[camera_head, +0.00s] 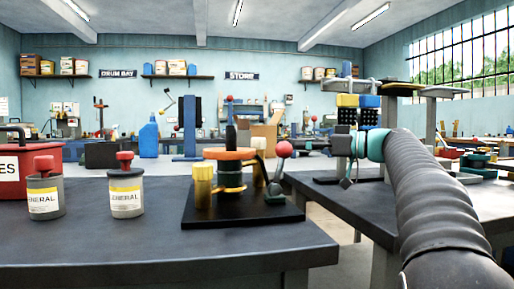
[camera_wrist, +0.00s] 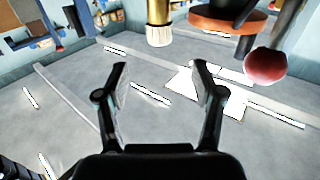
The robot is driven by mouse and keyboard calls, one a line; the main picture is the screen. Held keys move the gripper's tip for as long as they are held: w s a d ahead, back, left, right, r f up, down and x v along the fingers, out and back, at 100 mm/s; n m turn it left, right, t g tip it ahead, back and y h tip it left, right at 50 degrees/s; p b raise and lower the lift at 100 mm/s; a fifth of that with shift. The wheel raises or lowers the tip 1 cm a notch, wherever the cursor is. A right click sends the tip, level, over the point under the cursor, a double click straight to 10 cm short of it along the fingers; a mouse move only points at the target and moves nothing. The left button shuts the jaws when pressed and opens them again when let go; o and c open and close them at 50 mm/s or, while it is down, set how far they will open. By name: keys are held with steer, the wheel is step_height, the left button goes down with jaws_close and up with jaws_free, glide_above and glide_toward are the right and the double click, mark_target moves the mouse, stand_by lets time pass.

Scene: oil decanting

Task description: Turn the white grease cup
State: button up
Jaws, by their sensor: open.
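A red-ball lever (camera_head: 283,149) and an orange disc (camera_head: 229,153) stand close to the cup. A yellow cup (camera_head: 202,173) is at the machine's left. Two labelled cans, one grey (camera_head: 45,198) and one pale (camera_head: 125,196), stand further left. The front of the dark bench (camera_head: 130,247) is clear.

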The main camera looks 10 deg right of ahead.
mark_target(265, 143)
steer(key=x, duration=1.2)
steer(key=shift+w+a+p, duration=0.1)
steer(key=shift+p, duration=0.2)
steer(key=c, duration=1.2)
steer(key=shift+o, duration=0.2)
steer(key=shift+f+b, duration=0.1)
steer(key=shift+b, duration=0.25)
